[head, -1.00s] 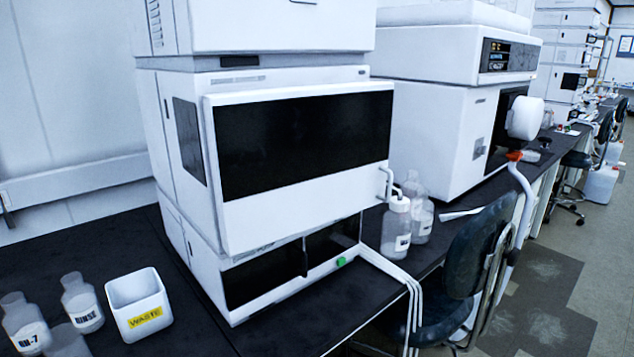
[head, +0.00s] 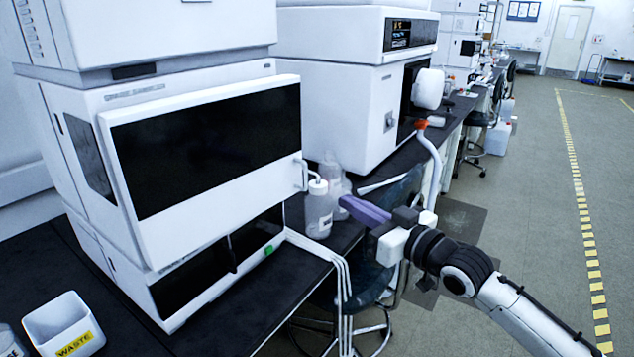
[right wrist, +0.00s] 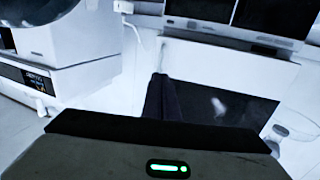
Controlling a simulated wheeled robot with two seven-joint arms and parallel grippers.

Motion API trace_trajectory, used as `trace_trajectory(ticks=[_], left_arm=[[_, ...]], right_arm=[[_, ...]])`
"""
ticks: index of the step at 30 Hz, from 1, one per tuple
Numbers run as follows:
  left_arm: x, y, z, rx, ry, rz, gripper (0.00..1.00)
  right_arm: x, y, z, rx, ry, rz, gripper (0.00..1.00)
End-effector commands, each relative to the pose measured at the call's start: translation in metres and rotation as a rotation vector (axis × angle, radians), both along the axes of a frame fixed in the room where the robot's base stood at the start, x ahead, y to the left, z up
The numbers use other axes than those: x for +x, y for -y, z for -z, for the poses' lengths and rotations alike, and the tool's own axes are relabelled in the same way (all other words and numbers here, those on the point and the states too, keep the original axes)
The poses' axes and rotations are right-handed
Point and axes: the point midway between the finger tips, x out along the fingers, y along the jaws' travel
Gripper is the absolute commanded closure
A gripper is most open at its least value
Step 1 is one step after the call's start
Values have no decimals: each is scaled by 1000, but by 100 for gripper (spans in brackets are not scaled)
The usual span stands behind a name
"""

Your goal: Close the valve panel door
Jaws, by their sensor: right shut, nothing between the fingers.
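The valve panel door (head: 205,220) is a white-framed panel with a wide dark window on the front of the left instrument stack. Its right edge stands out past the stack's body, so it looks ajar. A white bar handle (head: 303,175) sits on its right edge. My right gripper (head: 345,203), with purple fingers, is shut and empty to the right of the handle, apart from the door. In the right wrist view its dark fingers (right wrist: 162,98) show over the near edge. My left gripper is not in view.
A capped bottle (head: 319,210) and a clear bottle (head: 331,174) stand on the bench between handle and gripper. White tubes (head: 340,270) hang over the bench edge. A chair (head: 375,275) is below my right arm. A waste bin (head: 65,325) stands at lower left. The floor at right is open.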

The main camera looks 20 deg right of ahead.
Motion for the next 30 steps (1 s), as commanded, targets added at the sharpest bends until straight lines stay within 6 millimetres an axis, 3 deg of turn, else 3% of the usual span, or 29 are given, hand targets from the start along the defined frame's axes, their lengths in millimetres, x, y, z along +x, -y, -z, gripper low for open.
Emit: trace_trajectory(ticks=[9,15,21,30], left_arm=[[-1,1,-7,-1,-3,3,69],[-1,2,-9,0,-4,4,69],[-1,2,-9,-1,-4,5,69],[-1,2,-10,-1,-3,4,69]], right_arm=[[65,-25,-1,3,1,1,100],[94,-36,0,-1,0,2,100],[106,-41,2,-2,1,1,100],[108,-41,2,-1,0,1,100]])
